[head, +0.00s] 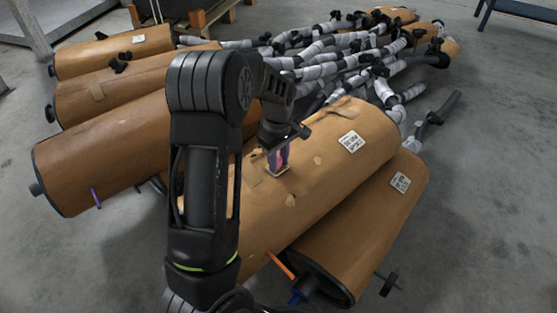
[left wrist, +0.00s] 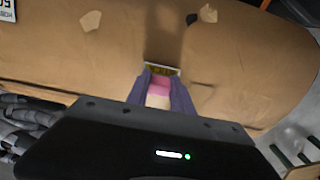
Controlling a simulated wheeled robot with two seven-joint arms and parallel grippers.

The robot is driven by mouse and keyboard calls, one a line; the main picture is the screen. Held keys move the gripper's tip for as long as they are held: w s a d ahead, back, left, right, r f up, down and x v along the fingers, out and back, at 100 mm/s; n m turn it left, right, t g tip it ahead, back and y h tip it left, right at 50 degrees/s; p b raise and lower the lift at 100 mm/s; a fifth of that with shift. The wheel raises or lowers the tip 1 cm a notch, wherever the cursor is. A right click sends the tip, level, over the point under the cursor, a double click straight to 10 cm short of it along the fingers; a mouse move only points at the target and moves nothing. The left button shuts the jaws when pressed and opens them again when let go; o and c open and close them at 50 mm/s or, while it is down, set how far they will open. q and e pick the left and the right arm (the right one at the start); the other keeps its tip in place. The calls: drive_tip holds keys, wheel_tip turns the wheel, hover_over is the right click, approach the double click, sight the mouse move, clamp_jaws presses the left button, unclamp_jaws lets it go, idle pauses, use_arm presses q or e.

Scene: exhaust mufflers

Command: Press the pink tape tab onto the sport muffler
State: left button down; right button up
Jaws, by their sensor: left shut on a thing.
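The sport muffler is a large cylinder wrapped in brown paper; I take it to be the one (head: 325,165) under my left gripper, with a white printed label on its side. My left gripper (head: 277,163) points down at the top of its wrap and is shut on the pink tape tab (left wrist: 158,88). In the left wrist view the tab shows pink between purple-grey fingers (left wrist: 166,93), its lower end pale. Whether the tab touches the paper is hard to tell. My right gripper is not seen.
Another wrapped muffler (head: 365,225) lies at front right, and several more (head: 100,145) lie at left. Pipes wrapped in grey and white (head: 335,50) pile up behind. Torn paper bits (left wrist: 91,20) lie on the wrap. Bare concrete floor (head: 490,150) is free at right.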

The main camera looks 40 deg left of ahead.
use_arm(q)
drive_tip(key=shift+f, duration=0.45)
idle(0.6)
idle(0.6)
drive_tip(key=shift+r+p, duration=1.05)
drive_tip(key=shift+r, duration=0.4)
drive_tip(key=shift+r+p, duration=2)
drive_tip(key=shift+r, duration=0.15)
